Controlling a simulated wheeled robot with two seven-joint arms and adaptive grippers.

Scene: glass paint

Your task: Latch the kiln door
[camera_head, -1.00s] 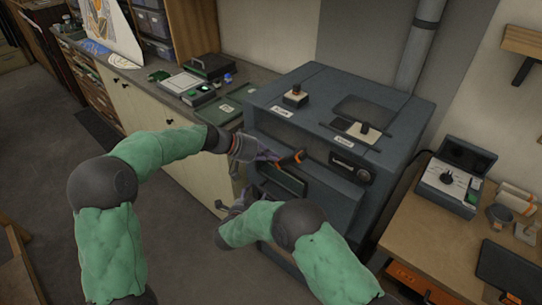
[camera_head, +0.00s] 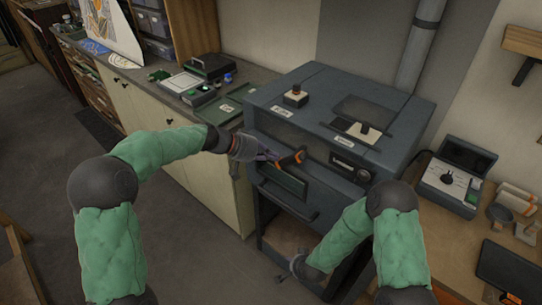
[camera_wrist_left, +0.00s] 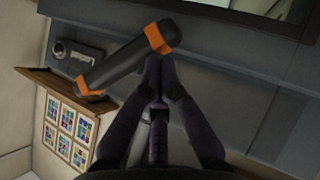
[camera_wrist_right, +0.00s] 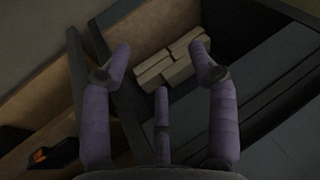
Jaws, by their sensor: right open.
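The dark blue-grey kiln (camera_head: 390,105) stands against the wall. A dark handle with orange bands (camera_head: 291,158) is on its front, above a dark window panel (camera_head: 284,181). I cannot tell whether the door sits flush. My left gripper (camera_head: 274,157) is at the handle's left end. In the left wrist view the left gripper's fingertips (camera_wrist_left: 160,62) are together just beside the handle's orange-banded end (camera_wrist_left: 160,37); contact is unclear. My right gripper (camera_head: 284,272) is low before the kiln's stand. In the right wrist view the right gripper (camera_wrist_right: 160,62) is open and empty.
Pale blocks (camera_wrist_right: 172,65) lie in the space below the kiln. A ledge (camera_head: 290,205) juts from the kiln front. A wooden bench with a control box (camera_head: 447,185) stands at right, a cabinet counter (camera_head: 165,95) at left. Floor at left is clear.

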